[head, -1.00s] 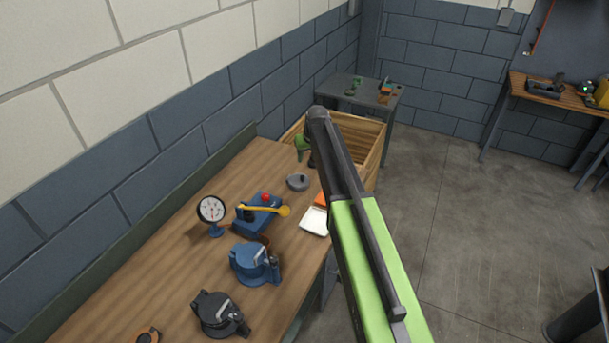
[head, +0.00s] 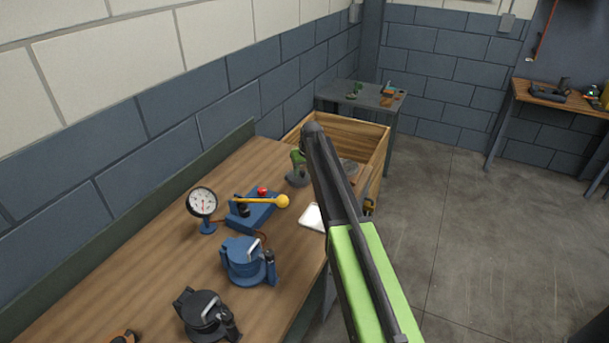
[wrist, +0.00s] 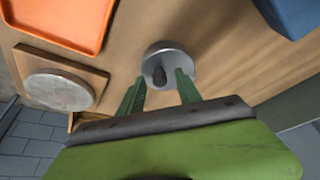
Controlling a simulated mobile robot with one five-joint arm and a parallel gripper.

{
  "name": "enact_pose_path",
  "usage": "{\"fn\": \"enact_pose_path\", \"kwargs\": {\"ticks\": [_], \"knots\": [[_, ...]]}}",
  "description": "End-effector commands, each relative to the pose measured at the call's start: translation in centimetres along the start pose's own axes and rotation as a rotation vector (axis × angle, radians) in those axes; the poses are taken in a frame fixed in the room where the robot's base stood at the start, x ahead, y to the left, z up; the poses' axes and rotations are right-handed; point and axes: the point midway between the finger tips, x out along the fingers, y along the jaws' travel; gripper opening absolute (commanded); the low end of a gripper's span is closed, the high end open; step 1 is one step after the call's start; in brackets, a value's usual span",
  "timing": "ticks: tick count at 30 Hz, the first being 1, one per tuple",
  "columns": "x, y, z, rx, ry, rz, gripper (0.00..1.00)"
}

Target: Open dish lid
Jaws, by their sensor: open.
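The dish is a small round grey dish (head: 298,180) on the workbench. The wrist view shows its flat grey lid (wrist: 182,52) from above, with a dark knob (wrist: 159,76) on it. My gripper (head: 298,160) is low over the dish, its green finger partly hidden by my arm. In the wrist view my gripper (wrist: 160,78) is open, one finger on each side of the knob. I cannot tell whether the fingers touch the knob or lid. The lid appears seated on the dish.
An orange tray (wrist: 62,20) lies beside the dish. A wooden crate (head: 370,135) is beyond the bench end.

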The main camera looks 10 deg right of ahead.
Motion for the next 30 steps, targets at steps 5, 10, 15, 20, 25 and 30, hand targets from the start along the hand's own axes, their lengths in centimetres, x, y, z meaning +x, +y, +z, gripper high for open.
{"fn": "enact_pose_path", "kwargs": {"ticks": [5,10,15,20,25,30], "knots": [[-0.10,0.04,-0.01,0.000,0.000,0.000,0.29],[-0.10,0.07,0.00,0.001,0.000,0.000,0.07],[-0.10,0.09,0.01,0.001,0.000,0.000,0.00],[-0.10,0.10,0.03,0.001,-0.001,0.000,0.00],[-0.10,0.12,0.07,0.001,-0.001,0.000,0.00],[-0.10,0.13,0.10,0.001,-0.003,0.000,0.00]]}}
